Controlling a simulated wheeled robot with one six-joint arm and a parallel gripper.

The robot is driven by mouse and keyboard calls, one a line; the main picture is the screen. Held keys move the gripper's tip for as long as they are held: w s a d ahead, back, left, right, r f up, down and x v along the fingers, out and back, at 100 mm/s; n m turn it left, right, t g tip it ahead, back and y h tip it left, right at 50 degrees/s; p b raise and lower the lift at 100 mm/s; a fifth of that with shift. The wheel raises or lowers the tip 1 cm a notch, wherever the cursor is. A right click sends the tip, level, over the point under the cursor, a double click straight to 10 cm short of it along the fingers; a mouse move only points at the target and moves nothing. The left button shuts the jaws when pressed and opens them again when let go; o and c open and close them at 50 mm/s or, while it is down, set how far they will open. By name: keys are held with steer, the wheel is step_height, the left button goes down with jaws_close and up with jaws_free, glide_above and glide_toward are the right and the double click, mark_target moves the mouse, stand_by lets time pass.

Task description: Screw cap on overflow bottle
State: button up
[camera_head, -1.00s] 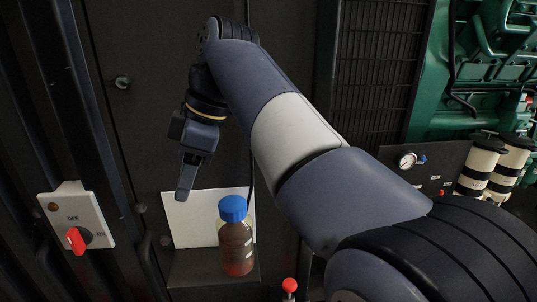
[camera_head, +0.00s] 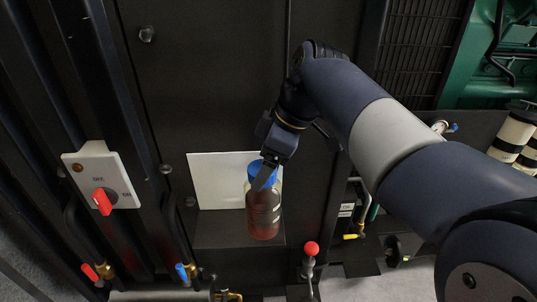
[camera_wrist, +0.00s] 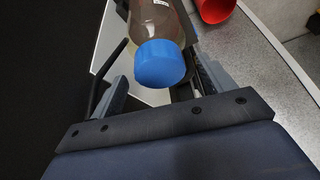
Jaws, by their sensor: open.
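The overflow bottle (camera_head: 263,216) is clear with dark reddish-brown liquid and stands upright on a dark ledge in front of a white panel. Its blue cap (camera_head: 257,166) sits on top; how tightly it is seated cannot be told. My gripper (camera_head: 265,178) is at the cap from above, partly covering it in the head view. In the wrist view, my gripper's fingers (camera_wrist: 158,68) are apart, one on each side of the blue cap (camera_wrist: 160,63), with gaps visible. The bottle body (camera_wrist: 152,18) shows beyond the cap.
A switch box with a red knob (camera_head: 102,201) is on the left. A red ball-topped lever (camera_head: 311,248) stands right of the bottle. Valves with red and blue handles (camera_head: 183,273) are below left. The white panel (camera_head: 215,180) is close behind the bottle.

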steer(key=shift+c, duration=0.3)
steer(key=c, duration=1)
steer(key=m, duration=0.2)
steer(key=m+t+h, duration=0.1)
steer(key=m, duration=0.1)
steer(key=shift+s+a+m, duration=0.1)
steer(key=shift+s+m, duration=0.05)
steer(key=shift+m, duration=0.15)
steer(key=shift+s+a+m+t+h, duration=0.15)
steer(key=shift+m+t+h, duration=0.25)
steer(key=shift+m, duration=0.8)
steer(key=shift+m+t+h, duration=0.3)
steer(key=shift+m+t, duration=0.1)
steer(key=shift+m, duration=0.7)
steer(key=shift+a+m+h+p, duration=0.1)
steer(key=shift+m+h+p, duration=0.55)
steer(key=shift+m, duration=1.65)
